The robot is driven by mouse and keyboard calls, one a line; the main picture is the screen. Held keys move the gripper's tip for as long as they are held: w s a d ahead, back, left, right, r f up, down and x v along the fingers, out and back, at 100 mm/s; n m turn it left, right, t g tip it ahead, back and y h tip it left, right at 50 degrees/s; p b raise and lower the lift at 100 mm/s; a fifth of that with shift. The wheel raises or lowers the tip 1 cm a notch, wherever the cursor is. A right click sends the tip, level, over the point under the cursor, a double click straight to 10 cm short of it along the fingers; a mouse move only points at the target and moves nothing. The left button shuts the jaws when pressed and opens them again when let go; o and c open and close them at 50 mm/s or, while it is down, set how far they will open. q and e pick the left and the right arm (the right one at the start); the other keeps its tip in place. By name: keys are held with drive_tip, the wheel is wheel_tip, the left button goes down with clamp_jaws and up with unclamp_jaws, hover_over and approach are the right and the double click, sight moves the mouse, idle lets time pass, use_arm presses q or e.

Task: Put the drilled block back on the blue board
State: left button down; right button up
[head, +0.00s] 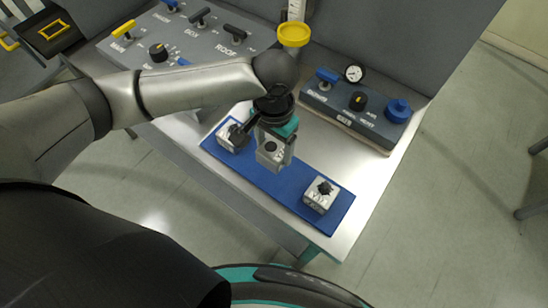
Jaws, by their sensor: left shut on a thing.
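The blue board (286,187) lies on the metal table top, running from upper left to lower right. My left gripper (272,150) points down over the board's middle. It is shut on a pale metal block (268,157) with a dark round spot on its face, apparently the drilled block. I cannot tell whether this block touches the board or hangs just above it. Another block (227,139) with a dark knob sits at the board's left end, partly hidden by the gripper. A third block (317,206) with a dark knob sits at the right end. My right gripper is out of view.
A grey control box (345,112) with a gauge, knobs and a blue button stands behind the board to the right. A larger panel (185,52) with levers stands at the back left. A yellow round cup (294,34) is behind my wrist. Bare table (368,175) lies right of the board.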

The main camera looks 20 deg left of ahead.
sight(274, 159)
use_arm(q)
wheel_tip(274, 159, down, 5)
drive_tip(key=shift+r+b, duration=0.1)
drive_tip(key=shift+b, duration=0.3)
unclamp_jaws()
wheel_tip(274, 159, up, 12)
drive_tip(key=shift+r+p, duration=0.1)
drive_tip(key=shift+p, duration=0.8)
